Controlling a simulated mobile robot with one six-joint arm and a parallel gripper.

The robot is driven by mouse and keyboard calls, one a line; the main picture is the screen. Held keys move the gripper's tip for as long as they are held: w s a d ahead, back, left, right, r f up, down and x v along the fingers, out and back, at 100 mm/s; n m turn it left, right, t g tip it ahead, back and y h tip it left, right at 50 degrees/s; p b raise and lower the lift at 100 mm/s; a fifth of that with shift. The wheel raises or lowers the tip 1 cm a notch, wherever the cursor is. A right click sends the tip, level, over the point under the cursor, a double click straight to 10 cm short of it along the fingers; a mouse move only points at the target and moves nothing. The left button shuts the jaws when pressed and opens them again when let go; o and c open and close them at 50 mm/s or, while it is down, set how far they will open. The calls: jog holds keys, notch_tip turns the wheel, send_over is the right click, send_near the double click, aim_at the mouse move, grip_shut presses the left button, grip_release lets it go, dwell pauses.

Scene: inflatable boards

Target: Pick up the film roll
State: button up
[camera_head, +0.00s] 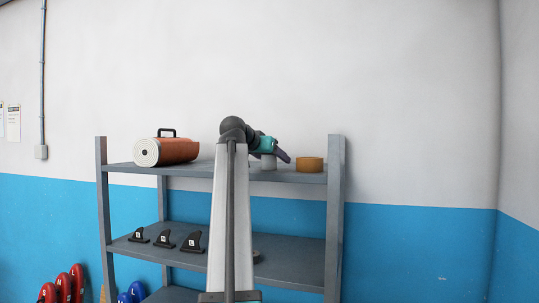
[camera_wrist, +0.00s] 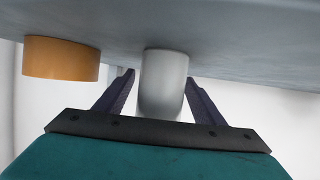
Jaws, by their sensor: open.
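A small, plain light-grey cylinder, which looks like the film roll (camera_head: 269,163), stands upright on the top shelf. In the wrist view the same film roll (camera_wrist: 164,85) is between my two dark fingers, with a visible gap on each side. My gripper (camera_wrist: 161,76) is open and holds nothing. In the head view my gripper (camera_head: 284,156) is at the film roll and partly covers it. The shelf surface shows at the top of the wrist view, so that picture appears upside down.
An orange-tan ring or tape roll (camera_head: 310,164) stands close by; it also shows in the wrist view (camera_wrist: 60,58). A large brown roll (camera_head: 178,151) with a black handle lies on the left of the shelf. Several black fins (camera_head: 164,238) stand on the lower shelf (camera_head: 285,262).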

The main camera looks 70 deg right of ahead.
jog(key=c, duration=1.3)
jog(key=shift+r, duration=0.15)
jog(key=shift+r+b, duration=1.1)
jog(key=shift+r, duration=0.5)
jog(key=a, duration=0.3)
jog(key=w+a+b, duration=0.1)
jog(key=a, duration=0.2)
jog(key=w+a+r, duration=0.1)
jog(key=a, duration=0.3)
jog(key=shift+w+b, duration=0.1)
jog(key=shift+b, duration=0.3)
jog(key=shift+w+a+r+p, duration=0.1)
jog(key=shift+w+a+p, duration=0.15)
jog(key=shift+a+p, duration=0.55)
jog(key=shift+w+a+r+p, duration=0.1)
jog(key=shift+w+a+p, duration=0.1)
jog(key=shift+a+p, duration=0.65)
jog(key=shift+w+a+p, duration=0.25)
jog(key=shift+a+p, duration=0.25)
jog(key=shift+a, duration=0.6)
